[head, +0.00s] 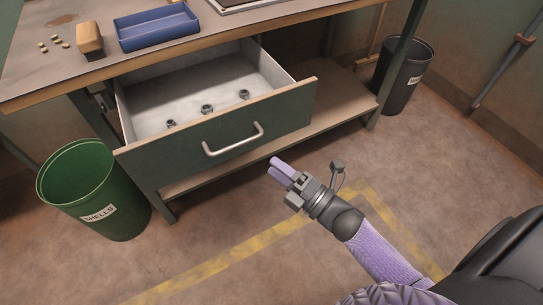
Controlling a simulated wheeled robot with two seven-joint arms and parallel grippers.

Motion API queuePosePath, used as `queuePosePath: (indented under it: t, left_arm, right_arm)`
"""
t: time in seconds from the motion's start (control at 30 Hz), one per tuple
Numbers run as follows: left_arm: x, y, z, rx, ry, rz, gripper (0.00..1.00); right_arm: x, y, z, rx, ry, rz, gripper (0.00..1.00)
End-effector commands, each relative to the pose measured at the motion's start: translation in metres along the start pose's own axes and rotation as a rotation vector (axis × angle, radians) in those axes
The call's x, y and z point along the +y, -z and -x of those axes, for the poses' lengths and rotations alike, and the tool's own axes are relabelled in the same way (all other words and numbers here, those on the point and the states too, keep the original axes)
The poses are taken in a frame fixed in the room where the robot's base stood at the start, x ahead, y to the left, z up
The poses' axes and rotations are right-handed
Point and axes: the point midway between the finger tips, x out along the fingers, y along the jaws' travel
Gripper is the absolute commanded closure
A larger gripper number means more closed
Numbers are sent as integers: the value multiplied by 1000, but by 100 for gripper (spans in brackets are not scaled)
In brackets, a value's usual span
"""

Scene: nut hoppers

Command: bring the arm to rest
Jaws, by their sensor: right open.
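My right gripper (279,170) is in the head view, with its purple arm (385,253) coming in from the lower right. It is open and empty, held over the floor in front of the workbench, just below and to the right of the open drawer's front. My left gripper is not in view.
The green drawer (185,153) is pulled out; several nuts (207,109) lie in it. A green bin (95,190) labelled SHELLS stands left, a dark bin (402,75) right.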

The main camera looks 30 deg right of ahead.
Motion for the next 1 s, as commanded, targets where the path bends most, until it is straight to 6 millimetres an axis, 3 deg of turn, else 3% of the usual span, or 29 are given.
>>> queuePosePath:
  t: [0.17,0.27,0.37,0.4,0.47,0.5,0.6,0.73,0.83,1.0]
  left_arm:
    - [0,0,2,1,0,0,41]
    - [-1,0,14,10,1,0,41]
    - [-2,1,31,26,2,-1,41]
    - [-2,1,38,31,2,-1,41]
    - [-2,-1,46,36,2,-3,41]
    - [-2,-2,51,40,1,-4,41]
    - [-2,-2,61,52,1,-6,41]
    - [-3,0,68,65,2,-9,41]
    - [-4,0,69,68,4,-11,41]
    - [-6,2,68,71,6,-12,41]
  right_arm:
    - [-5,-1,2,-13,22,-26,49]
    - [-44,-3,25,-131,194,-233,49]
    - [-114,8,89,-381,498,-583,49]
    - [-138,18,124,-501,618,-713,49]
    - [-166,38,179,-687,785,-881,49]
    - [-178,54,216,-814,887,-972,49]
    - [-189,91,301,-1115,1092,-1126,49]
    - [-181,125,375,-1402,1248,-1202,49]
    - [-175,138,400,-1509,1296,-1215,49]
    - [-174,140,406,-1535,1306,-1218,49]
